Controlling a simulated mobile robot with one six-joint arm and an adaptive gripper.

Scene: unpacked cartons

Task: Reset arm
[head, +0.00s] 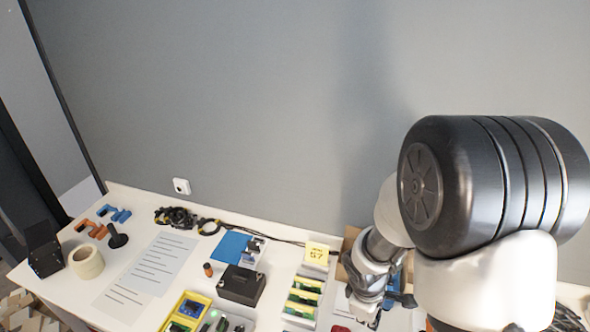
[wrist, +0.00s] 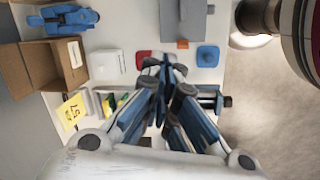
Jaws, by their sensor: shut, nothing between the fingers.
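My gripper (wrist: 166,70) shows in the wrist view with its blue and dark fingers drawn together and nothing held between them. It hangs above the white table, apart from the things on it. In the head view my arm fills the right side and hides much of the table there. The gripper's fingertips cannot be made out in the head view.
The white table (head: 77,284) bears a tape roll (head: 87,261), a paper sheet (head: 160,262), a black box (head: 241,286) and a yellow note (head: 316,253). In the wrist view, a cardboard carton (wrist: 35,70) stands at left. A grey wall (head: 230,100) rises behind the table.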

